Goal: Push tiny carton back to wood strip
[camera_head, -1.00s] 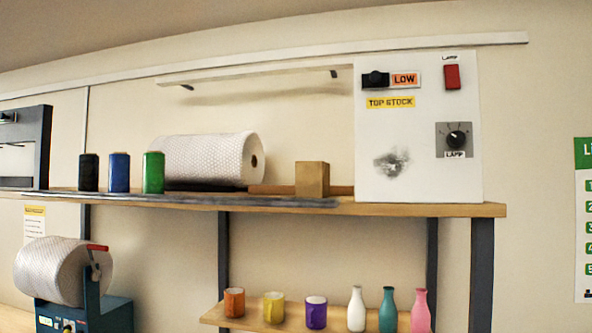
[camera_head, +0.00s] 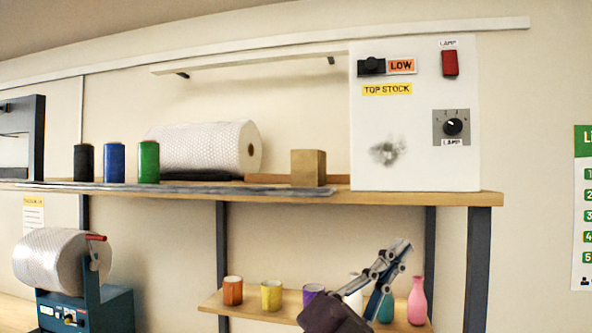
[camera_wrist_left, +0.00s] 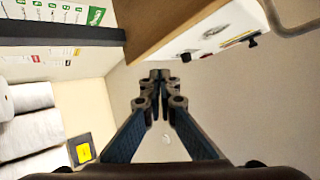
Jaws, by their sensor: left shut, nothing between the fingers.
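The tiny carton (camera_head: 308,168) is a small brown box upright on the upper shelf (camera_head: 400,197), left of the white panel. The wood strip (camera_head: 270,178) lies along the shelf behind it, its middle hidden by the carton; I cannot tell whether they touch. My left gripper (camera_head: 399,247) is below the shelf, right of and lower than the carton, in front of the bottles and apart from the carton. In the left wrist view its fingers (camera_wrist_left: 159,75) are closed together and empty. The carton is not seen there. My right gripper is not in view.
Blue, black and green spools (camera_head: 149,162) and a bubble-wrap roll (camera_head: 200,150) stand left of the carton. The white panel (camera_head: 415,155) with lamp controls stands to its right. Below, cups and bottles (camera_head: 417,300) line a lower shelf (camera_head: 215,304).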

